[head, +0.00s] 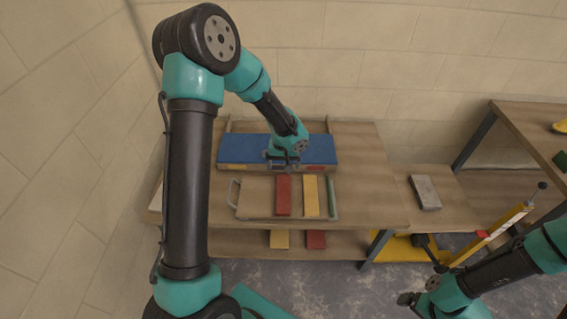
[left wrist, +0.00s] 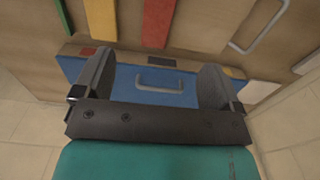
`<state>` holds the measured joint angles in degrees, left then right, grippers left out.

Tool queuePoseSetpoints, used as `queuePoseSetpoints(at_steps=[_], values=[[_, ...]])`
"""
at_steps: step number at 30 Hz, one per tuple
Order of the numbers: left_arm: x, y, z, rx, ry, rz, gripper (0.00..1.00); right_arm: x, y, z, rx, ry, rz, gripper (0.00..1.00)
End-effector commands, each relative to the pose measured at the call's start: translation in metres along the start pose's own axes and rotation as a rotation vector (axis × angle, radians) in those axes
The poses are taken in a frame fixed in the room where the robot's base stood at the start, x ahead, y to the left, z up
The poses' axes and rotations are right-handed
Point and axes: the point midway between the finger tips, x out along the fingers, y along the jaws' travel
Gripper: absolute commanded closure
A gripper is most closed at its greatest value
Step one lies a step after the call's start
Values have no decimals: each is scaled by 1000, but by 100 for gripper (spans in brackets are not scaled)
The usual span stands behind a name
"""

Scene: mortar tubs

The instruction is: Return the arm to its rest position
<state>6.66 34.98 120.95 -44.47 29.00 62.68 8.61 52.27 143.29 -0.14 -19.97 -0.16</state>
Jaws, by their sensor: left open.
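My left arm comes in from the left of the head view and reaches over the table. Its gripper (head: 283,160) is over the front of a blue case (head: 318,148). In the left wrist view the gripper (left wrist: 155,72) is open, with its fingers wide apart. The blue case (left wrist: 155,97) shows beyond and between the fingers, with a grey handle (left wrist: 159,87) on it. Nothing is seen held. My right gripper (head: 410,298) is low at the right, over the floor, small and dark; its jaws are unclear.
A red bar (head: 283,195) and a yellow bar (head: 311,195) lie on the table in front of the case, beside a green bar (head: 332,197). A grey block (head: 425,192) lies on a lower bench at right. A yellow level (head: 505,221) leans near my right arm.

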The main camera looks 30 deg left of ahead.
Motion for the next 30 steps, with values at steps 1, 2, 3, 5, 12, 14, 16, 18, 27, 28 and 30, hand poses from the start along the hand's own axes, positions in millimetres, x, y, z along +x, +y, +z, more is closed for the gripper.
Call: queuePoseSetpoints(at_steps=[1,2,3,5,12,14,16,18,27,28,30], values=[[0,0,0,0,0,0,10,0,0,0,0,0,0,10],[0,0,0,0,0,0,10,0,0,0,0,0,0,10],[0,0,0,0,0,0,10,0,0,0,0,0,0,10],[0,0,0,0,0,0,10,0,0,0,0,0,0,10],[3,1,2,4,-5,5,10,0,0,0,0,0,0,10],[8,2,7,14,-17,16,10,0,0,0,0,0,0,10],[19,6,18,38,-39,42,10,0,0,0,0,0,0,10],[35,11,35,72,-68,84,10,0,0,0,0,0,0,10],[112,26,139,227,-137,313,10,0,0,0,0,0,0,10],[119,26,149,240,-133,328,10,0,0,0,0,0,0,10],[131,23,171,267,-118,352,10,0,0,0,0,0,0,10]])
